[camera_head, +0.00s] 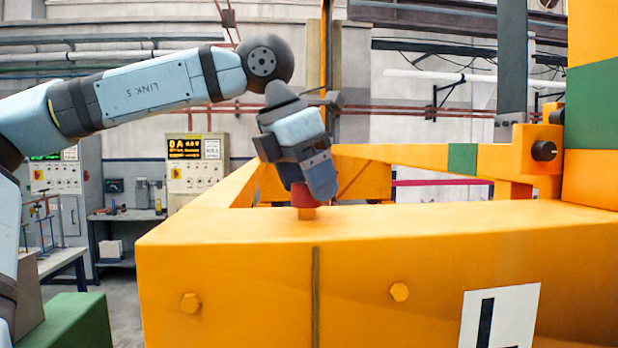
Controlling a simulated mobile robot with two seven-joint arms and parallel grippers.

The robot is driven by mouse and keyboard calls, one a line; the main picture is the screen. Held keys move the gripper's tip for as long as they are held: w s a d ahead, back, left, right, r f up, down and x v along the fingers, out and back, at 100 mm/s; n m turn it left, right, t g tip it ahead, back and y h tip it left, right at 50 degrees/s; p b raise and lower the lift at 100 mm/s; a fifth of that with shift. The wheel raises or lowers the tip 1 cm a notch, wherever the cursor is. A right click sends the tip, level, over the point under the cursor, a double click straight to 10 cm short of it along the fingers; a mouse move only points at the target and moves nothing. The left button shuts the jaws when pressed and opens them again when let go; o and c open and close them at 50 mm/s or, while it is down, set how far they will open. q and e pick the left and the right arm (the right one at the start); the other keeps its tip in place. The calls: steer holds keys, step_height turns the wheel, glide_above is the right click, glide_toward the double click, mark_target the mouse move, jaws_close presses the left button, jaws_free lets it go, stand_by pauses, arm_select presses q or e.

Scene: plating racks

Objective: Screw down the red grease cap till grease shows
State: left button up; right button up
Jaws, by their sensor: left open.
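The red grease cap (306,199) sits on a short orange stem (307,213) that stands on top of the orange machine frame (380,228). My left gripper (308,188) reaches down over the cap from above, slightly tilted. Its fingers are open, and one finger hides part of the cap. I cannot tell whether the fingers touch the cap. I see no grease around the cap or stem. My right gripper is not in the picture.
An orange post with a green band (594,105) rises at the right, near a black knob (543,151). Two bolt heads stick out of the frame's front face, near a white plate (500,318). Control cabinets (197,165) stand behind at the left. The frame top right of the cap is clear.

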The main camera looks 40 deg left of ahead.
arm_select(q)
steer(key=shift+w+f, duration=0.15)
steer(key=shift+f, duration=0.2)
steer(key=c, duration=0.9)
steer(key=shift+m, duration=0.4)
steer(key=m+h, duration=0.1)
steer(key=m, duration=0.2)
steer(key=shift+d+m+g+h, duration=0.1)
steer(key=shift+m+g+h, duration=0.2)
steer(key=shift+g, duration=0.1)
steer(key=m, duration=0.2)
steer(key=m+g+h, duration=0.1)
steer(key=m, duration=0.2)
steer(key=shift+m+g, duration=0.3)
steer(key=m+g, duration=0.1)
steer(key=m, duration=0.3)
steer(key=shift+s+d+g+h, duration=0.1)
steer(key=shift+s+g+h, duration=0.1)
steer(key=shift+g+h, duration=0.2)
steer(key=m+g, duration=0.1)
steer(key=m, duration=0.1)
steer(key=m+g, duration=0.1)
steer(key=m, duration=0.2)
steer(key=shift+s+m, duration=0.1)
steer(key=shift+m, duration=0.2)
